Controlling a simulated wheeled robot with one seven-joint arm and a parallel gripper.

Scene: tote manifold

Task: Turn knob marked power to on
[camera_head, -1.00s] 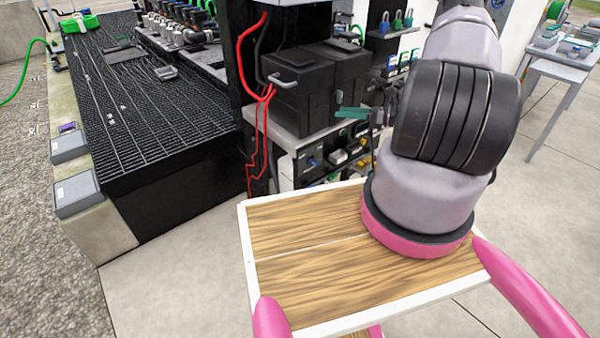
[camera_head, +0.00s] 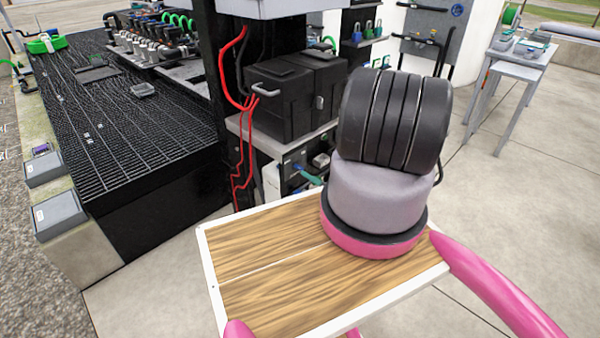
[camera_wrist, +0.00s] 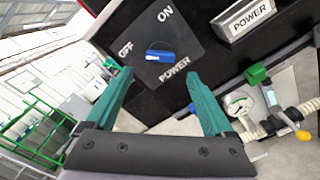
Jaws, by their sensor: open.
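The knob marked power (camera_wrist: 160,57) shows in the wrist view as a small blue handle with a whitish left end, on a dark panel plate (camera_wrist: 185,42). The plate reads OFF on the left, ON at the top and POWER below. The handle lies roughly level in the picture, its whitish end on the OFF side. My gripper (camera_wrist: 158,78) is open, with its teal fingers below the knob and apart to either side; nothing is between them. In the head view a teal finger of my gripper (camera_head: 306,173) shows near the equipment under the shelf; the knob cannot be made out there.
A metal POWER label block (camera_wrist: 250,17) stands beside the plate. A gauge (camera_wrist: 238,103) and hoses are at the lower right. In the head view, black boxes (camera_head: 283,108) sit on the shelf, with red cables (camera_head: 238,150) to their left. Open floor lies right.

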